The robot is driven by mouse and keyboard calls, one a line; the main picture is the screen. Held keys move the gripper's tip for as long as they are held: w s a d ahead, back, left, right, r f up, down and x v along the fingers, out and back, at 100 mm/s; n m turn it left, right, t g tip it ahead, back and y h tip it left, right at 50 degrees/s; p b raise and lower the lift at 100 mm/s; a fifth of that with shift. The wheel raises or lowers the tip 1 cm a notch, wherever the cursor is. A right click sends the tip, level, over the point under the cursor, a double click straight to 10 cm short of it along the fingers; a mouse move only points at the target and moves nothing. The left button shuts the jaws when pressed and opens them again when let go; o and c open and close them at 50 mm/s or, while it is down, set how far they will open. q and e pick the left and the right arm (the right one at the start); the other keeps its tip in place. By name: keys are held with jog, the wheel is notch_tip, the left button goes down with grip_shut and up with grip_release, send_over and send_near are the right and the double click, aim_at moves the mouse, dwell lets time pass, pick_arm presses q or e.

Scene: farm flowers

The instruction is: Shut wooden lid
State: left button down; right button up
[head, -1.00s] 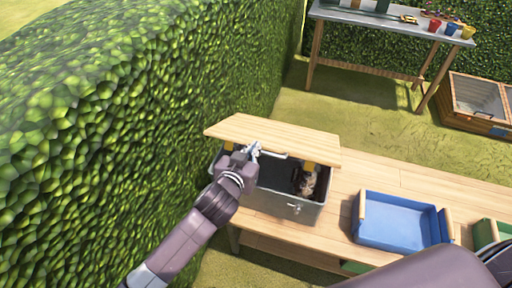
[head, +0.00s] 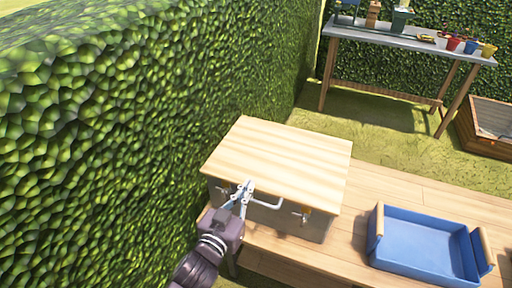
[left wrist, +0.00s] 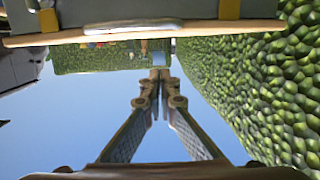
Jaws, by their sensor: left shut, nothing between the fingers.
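The wooden lid (head: 280,158) lies over the top of the grey metal box (head: 308,228) and hides its inside. It looks flat or nearly so; I cannot tell whether it sits fully flush. A pale handle (head: 268,204) and metal-and-orange latches (head: 304,214) show at the front. My left gripper (head: 246,187) is shut and empty at the lid's front edge, beside the handle. In the left wrist view its fingers (left wrist: 160,78) meet at the tips, with the lid's edge (left wrist: 210,31) across the top. My right gripper is not in view.
The box stands on a wooden bench (head: 345,240), with a blue tray (head: 425,243) to the right. A tall hedge (head: 110,130) is close on the left. A grey table (head: 400,42) with pots and tools stands at the back, and a wooden frame (head: 485,145) at far right.

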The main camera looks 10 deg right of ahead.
pick_arm(q)
notch_tip(320, 180, down, 7)
jog(key=s+b, duration=0.1)
jog(key=b, duration=0.2)
jog(key=shift+a, duration=0.25)
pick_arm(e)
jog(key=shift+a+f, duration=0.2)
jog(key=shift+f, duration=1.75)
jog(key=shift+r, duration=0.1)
pick_arm(q)
notch_tip(320, 180, up, 6)
jog(key=w+p, duration=0.1)
jog(key=p, duration=0.4)
jog(key=s+a+f+b, duration=0.1)
jog(key=s+a+b, duration=0.1)
jog(key=s+a, duration=0.3)
jog(key=s, duration=0.3)
jog(key=shift+f+b, duration=0.15)
jog(key=shift+b, duration=0.15)
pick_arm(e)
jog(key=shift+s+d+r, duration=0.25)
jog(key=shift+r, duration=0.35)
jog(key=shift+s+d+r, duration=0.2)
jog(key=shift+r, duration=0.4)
